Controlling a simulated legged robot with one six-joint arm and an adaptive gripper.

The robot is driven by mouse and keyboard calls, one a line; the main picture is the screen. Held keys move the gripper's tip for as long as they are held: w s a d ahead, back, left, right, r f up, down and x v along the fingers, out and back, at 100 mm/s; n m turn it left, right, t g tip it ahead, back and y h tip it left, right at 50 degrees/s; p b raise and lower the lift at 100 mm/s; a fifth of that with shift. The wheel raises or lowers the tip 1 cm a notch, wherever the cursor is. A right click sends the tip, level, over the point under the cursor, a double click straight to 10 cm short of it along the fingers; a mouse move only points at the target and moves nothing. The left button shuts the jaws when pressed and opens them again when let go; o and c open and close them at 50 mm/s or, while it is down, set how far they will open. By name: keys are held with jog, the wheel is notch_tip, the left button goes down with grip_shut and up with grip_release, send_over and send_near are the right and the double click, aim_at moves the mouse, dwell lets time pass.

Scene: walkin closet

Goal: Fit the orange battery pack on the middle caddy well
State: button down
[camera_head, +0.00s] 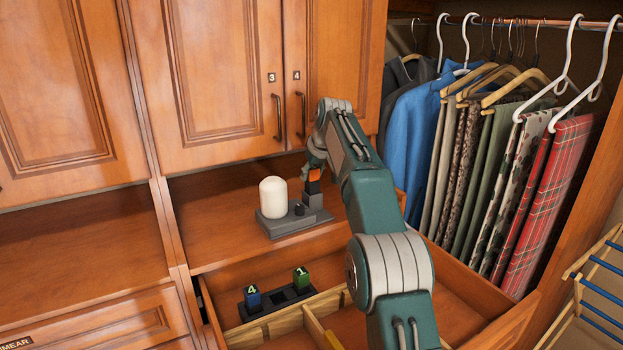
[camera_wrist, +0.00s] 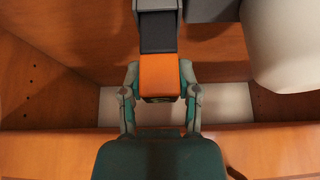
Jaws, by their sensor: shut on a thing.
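The orange battery pack (camera_head: 314,174) has an orange top and a dark lower body. It is upright at the grey block of a charger-like base (camera_head: 290,226) on the counter; I cannot tell whether it still sits in the block. In the wrist view the orange pack (camera_wrist: 159,74) lies between the two fingers of my gripper (camera_wrist: 159,88). The black caddy (camera_head: 274,308) is in the open drawer. A blue pack marked 4 (camera_head: 253,299) fills its left well and a green pack marked 1 (camera_head: 302,280) its right. Its middle well is empty.
A white rounded cylinder (camera_head: 273,197) stands on the grey base beside the pack. The open drawer (camera_head: 499,318) has wooden dividers (camera_head: 315,327). Closed cupboard doors (camera_head: 213,72) rise behind. Hanging clothes (camera_head: 478,175) are at the right. The left counter is clear.

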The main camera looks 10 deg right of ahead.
jog(key=shift+r, duration=1.4)
